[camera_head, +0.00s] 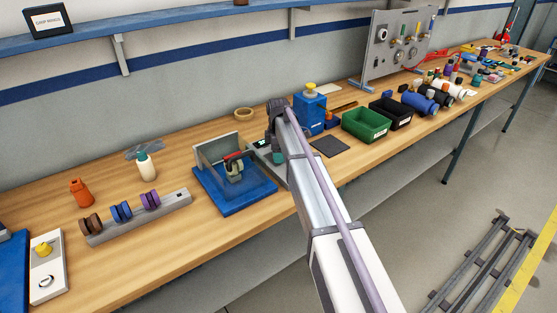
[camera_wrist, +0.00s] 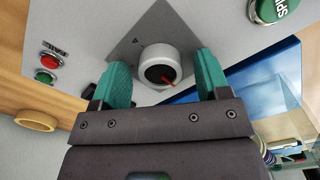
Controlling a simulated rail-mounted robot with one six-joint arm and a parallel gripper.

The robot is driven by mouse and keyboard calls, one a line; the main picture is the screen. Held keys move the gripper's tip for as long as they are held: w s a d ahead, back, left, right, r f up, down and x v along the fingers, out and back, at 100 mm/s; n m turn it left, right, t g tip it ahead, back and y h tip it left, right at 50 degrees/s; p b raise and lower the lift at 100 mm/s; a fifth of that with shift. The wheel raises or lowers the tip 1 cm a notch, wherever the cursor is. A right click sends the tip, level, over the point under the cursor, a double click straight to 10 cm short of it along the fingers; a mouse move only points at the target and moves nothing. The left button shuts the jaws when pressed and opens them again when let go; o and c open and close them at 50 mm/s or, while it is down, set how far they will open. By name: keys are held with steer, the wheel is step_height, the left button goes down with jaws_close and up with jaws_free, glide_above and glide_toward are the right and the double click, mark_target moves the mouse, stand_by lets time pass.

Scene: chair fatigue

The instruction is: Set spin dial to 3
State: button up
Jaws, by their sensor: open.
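The dial (camera_wrist: 157,66) is a round silver knob with a dark centre and a red pointer, on a dark grey diamond-shaped plate (camera_wrist: 130,48) on a grey panel. The pointer points toward the lower right in the wrist view; I cannot read any numbers. My gripper (camera_wrist: 160,64) is open, with one green finger on each side of the knob. A gap shows on both sides, and the knob's lower edge is close to the gripper body. In the head view my arm reaches over the bench and hides the dial.
A green button (camera_wrist: 273,9) with partly cut-off lettering sits at the panel's upper right. Red (camera_wrist: 50,62) and green (camera_wrist: 46,77) buttons are at the left. A blue-based fixture (camera_head: 236,196) stands left of my arm; green (camera_head: 366,124) and black (camera_head: 391,113) bins stand right.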

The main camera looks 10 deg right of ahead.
steer(key=shift+r, duration=0.1)
steer(key=c, duration=0.9)
steer(key=shift+m, duration=0.3)
steer(key=m, duration=0.4)
steer(key=shift+m, duration=0.3)
steer(key=m, duration=0.4)
steer(key=shift+m, duration=0.3)
steer(key=m, duration=1.3)
steer(key=shift+m, duration=0.4)
steer(key=shift+s, duration=0.1)
